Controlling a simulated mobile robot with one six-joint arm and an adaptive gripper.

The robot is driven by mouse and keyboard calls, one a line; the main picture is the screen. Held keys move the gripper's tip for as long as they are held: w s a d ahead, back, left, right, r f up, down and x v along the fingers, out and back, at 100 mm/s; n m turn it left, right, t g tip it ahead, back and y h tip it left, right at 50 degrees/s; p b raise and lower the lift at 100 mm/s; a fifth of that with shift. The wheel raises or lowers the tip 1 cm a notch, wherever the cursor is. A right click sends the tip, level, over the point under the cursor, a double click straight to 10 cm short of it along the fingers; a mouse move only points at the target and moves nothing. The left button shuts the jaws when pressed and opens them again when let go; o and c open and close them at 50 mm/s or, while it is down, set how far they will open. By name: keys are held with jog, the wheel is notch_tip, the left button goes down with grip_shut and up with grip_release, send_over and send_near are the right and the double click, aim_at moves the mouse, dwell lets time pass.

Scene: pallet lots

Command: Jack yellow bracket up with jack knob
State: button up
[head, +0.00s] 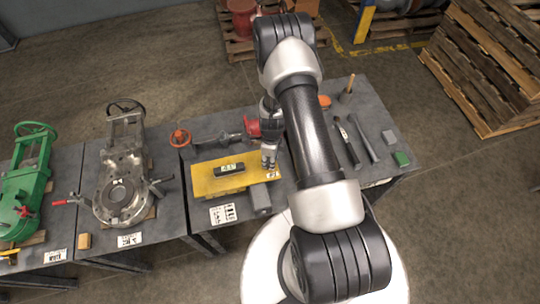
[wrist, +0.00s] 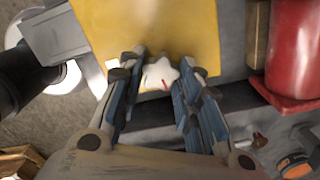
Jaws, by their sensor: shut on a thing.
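The yellow bracket (head: 208,183) is a flat plate on the middle grey table, and it fills the top of the wrist view (wrist: 170,28). A pale, star-shaped jack knob (wrist: 158,75) with a red mark sits at the bracket's edge in the wrist view. My gripper (head: 269,165) is at the right end of the bracket. In the wrist view its two blue-sided fingers (wrist: 163,78) are shut on the knob, one on each side. The knob is hard to make out in the head view. What supports the bracket from below is hidden.
A red cylinder (wrist: 296,45) is close by at right in the wrist view. An orange handwheel (head: 180,138) is behind left; long dark tools (head: 347,142) lie right.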

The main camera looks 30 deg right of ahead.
jog(key=m+p, duration=0.2)
jog(key=m, duration=0.1)
jog(key=m+p, duration=0.1)
jog(key=shift+s+a+m, duration=0.1)
jog(key=shift+s+m, duration=0.15)
jog(key=shift+m, duration=0.05)
jog(key=shift+f+m+p, duration=0.1)
jog(key=shift+m+p, duration=1.25)
jog(key=shift+m, duration=0.65)
jog(key=o, duration=1)
jog(key=shift+w, duration=0.15)
jog(key=shift+o, duration=0.2)
jog(key=shift+w+r, duration=0.1)
jog(key=shift+r, duration=0.45)
notch_tip(320, 180, up, 11)
